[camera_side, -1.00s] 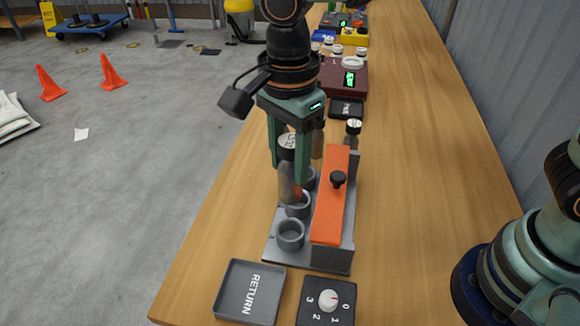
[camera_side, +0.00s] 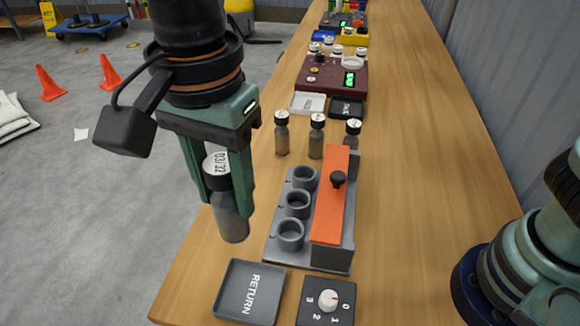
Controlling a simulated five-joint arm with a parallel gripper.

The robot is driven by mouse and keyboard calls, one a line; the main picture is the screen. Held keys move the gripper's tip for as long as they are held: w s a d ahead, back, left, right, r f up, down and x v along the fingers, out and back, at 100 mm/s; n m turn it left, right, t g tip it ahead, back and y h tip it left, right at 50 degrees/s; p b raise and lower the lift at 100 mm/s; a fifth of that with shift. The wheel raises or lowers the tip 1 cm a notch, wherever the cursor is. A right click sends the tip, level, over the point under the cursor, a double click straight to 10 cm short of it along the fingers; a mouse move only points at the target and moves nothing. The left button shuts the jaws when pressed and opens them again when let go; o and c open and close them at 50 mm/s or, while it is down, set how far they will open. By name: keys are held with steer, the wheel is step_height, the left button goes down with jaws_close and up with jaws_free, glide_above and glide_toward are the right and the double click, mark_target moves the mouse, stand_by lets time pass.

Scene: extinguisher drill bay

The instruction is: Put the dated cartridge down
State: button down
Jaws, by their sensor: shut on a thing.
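The dated cartridge (camera_side: 231,218) is a grey cylinder with a white-topped cap reading "03/32". My gripper (camera_side: 227,195) is shut on it and holds it upright, left of the rack and apart from it. The cartridge's lower end shows above the dark tray marked RETURN (camera_side: 229,277), which looks empty. The grey rack (camera_side: 284,257) has empty ring holders (camera_side: 290,234) in a row and an orange bar (camera_side: 329,205) with a black knob.
Several capped cartridges (camera_side: 317,140) stand behind the rack. A dial box (camera_side: 325,301) sits right of the RETURN tray. A white tray (camera_side: 308,103), a dark tray (camera_side: 347,107) and a maroon device (camera_side: 315,72) stand farther back.

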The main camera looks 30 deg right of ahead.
step_height(320, 180, down, 19)
steer(key=shift+f, duration=0.1)
stand_by(0.4)
steer(key=shift+c, duration=1.9)
jaws_free()
steer(key=shift+f, duration=0.1)
